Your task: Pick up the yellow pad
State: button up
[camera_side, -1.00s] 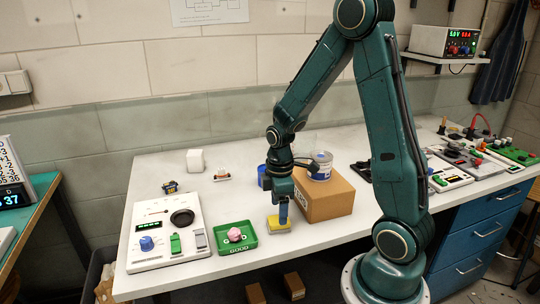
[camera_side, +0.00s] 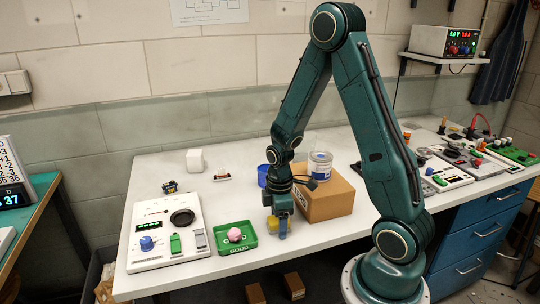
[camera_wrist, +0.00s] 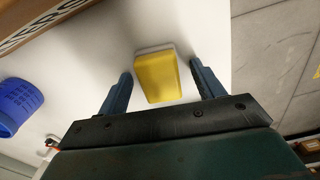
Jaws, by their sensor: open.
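The yellow pad (camera_wrist: 158,78) lies on the white bench top, with a pale layer showing at its far end in the wrist view. My gripper (camera_wrist: 160,85) is open, with one blue finger on each side of the pad. Gaps show between the pad and both fingers. In the side view my gripper (camera_side: 278,228) points down over the pad (camera_side: 270,224), which it partly hides. I cannot tell how far the fingertips are above the bench.
A cardboard box (camera_side: 325,203) with a tin (camera_side: 320,166) on it stands just right of my gripper. A blue cup (camera_wrist: 18,104) is near. A green tray (camera_side: 236,249) with a pink object and a white control panel (camera_side: 165,258) are to the left.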

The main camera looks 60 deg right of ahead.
jog(key=shift+c, duration=0.2)
jog(key=c, duration=1)
jog(key=shift+r, duration=0.15)
notch_tip(320, 180, up, 20)
jog(key=shift+f, duration=0.15)
dwell(0.6)
